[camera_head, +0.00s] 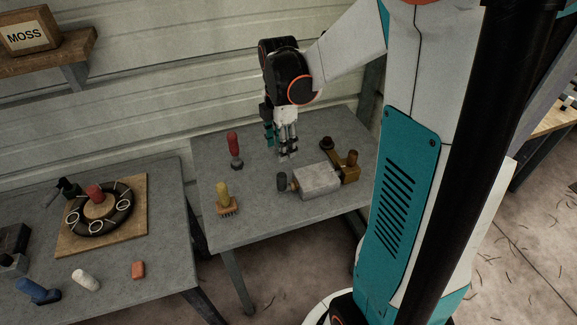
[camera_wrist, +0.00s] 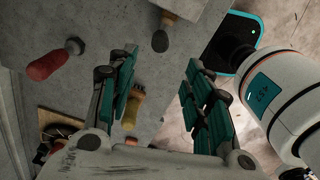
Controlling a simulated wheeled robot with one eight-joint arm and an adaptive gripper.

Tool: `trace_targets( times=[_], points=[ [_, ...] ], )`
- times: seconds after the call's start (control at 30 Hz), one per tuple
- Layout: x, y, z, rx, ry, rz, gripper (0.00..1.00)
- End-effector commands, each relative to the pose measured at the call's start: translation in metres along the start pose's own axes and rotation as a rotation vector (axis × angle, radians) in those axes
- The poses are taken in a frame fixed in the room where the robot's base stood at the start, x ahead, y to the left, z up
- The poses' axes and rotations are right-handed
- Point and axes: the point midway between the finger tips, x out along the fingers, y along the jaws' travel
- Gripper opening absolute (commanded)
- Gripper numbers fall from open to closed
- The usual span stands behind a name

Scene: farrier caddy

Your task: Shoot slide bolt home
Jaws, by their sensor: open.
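The slide bolt appears to be the fixture on the right grey table: a pale grey block (camera_head: 318,180) with a dark upright knob (camera_head: 282,182) at its left end and a brass-brown bracket (camera_head: 345,168) at its right. In the wrist view the knob (camera_wrist: 160,41) stands near a short brown piece (camera_wrist: 168,18), beyond my fingertips. My gripper (camera_head: 281,150) points down above the table, behind the block and apart from it. Its teal fingers, also in the wrist view (camera_wrist: 160,68), are spread with nothing between them. How far the bolt is slid is too small to tell.
A red-handled tool (camera_head: 234,150) stands left of my gripper. A yellow-handled brush (camera_head: 225,200) stands at the table's front left. The left table holds a wooden board (camera_head: 138,218) with a dark ring. Bare tabletop lies between the brush and the block.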

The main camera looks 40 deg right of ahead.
Motion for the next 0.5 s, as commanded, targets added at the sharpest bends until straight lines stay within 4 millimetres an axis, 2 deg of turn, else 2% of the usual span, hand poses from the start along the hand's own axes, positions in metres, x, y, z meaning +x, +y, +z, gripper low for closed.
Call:
trace_targets(
  times=[0.03,0.17,0.5],
  points=[
    [-0.006,0.000,-0.003,-0.001,0.000,0.000,0.46],
    [0.007,0.001,-0.003,0.001,0.000,0.000,0.46],
    [0.071,0.001,-0.003,0.001,0.000,0.000,0.46]
  ],
)
